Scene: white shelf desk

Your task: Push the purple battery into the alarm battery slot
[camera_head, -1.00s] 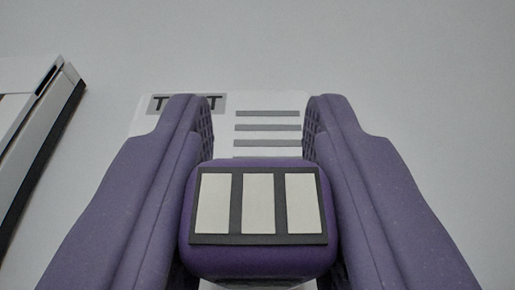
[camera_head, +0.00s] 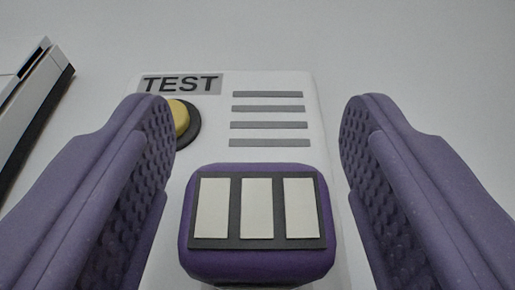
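The purple battery (camera_head: 258,262) sits at the lower middle of the picture, its dark end plate with three pale contact strips facing me. It covers the lower part of the white alarm (camera_head: 215,150), and the slot is hidden, so I cannot tell how deep the battery sits. The alarm shows a "TEST" label, a yellow button with a dark ring, and several grey bars. My gripper (camera_head: 258,120) is open, with one purple ridged finger on each side of the battery. A gap shows between each finger and the battery.
A white and black object (camera_head: 35,100) stands at the far left edge, apart from my left finger. The pale surface around the alarm is clear at the top and right.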

